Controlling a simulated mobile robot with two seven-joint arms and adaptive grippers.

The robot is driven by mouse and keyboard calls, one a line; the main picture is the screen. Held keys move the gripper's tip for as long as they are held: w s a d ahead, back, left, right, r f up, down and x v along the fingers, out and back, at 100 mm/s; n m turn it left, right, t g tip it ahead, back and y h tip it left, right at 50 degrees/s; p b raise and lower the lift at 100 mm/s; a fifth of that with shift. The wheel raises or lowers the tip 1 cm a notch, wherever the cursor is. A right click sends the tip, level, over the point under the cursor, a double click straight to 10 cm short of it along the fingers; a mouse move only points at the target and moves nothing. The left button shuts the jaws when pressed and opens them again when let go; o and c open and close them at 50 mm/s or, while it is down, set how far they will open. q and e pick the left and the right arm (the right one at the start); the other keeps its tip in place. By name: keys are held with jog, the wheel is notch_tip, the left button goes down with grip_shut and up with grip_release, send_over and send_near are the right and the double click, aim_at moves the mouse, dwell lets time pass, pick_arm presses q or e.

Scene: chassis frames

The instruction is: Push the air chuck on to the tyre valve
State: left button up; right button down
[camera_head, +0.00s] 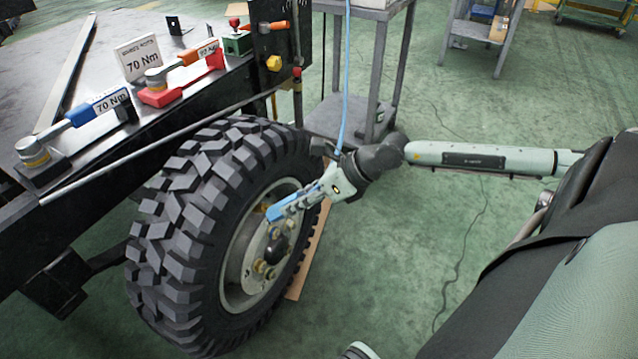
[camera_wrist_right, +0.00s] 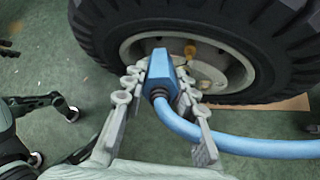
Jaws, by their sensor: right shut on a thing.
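My right gripper (camera_head: 285,206) reaches in from the right to the wheel's outer face. It is shut on the blue air chuck (camera_wrist_right: 159,72), which lies between its grey fingers and points at the wheel rim. A blue hose (camera_wrist_right: 235,145) runs from the chuck's rear end. The tyre (camera_head: 190,220) is black with chunky tread, around a pale rim (camera_head: 233,270). A brass-coloured piece (camera_wrist_right: 190,50) shows just right of the chuck's front end; I cannot tell whether it is the valve or a nut. Contact between chuck and valve is hidden. My left gripper is in neither view.
A flat deck with torque wrenches (camera_head: 85,112) and a 70 Nm sign (camera_head: 140,57) lies left above the tyre. A grey stand (camera_head: 345,115) is behind my right wrist, with the hose hanging nearby. A brown board (camera_head: 309,255) lies beside the tyre. Green floor is open to the right.

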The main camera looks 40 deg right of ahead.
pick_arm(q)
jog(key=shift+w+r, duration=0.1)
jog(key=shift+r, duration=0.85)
pick_arm(e)
jog(key=shift+s+d+f+m+t+h, duration=0.1)
jog(key=shift+s+d+m+t+h, duration=0.2)
jog(key=shift+d+m+t, duration=0.35)
jog(key=shift+s+d+f+m+t+h, duration=0.1)
jog(key=shift+s+d+m+t+h, duration=0.25)
jog(key=shift+d, duration=0.35)
jog(key=shift+s+d+m+t+h, duration=0.15)
jog(key=shift+s+d+m+t, duration=0.2)
jog(key=shift+d+m+t, duration=0.25)
jog(key=shift+d, duration=0.1)
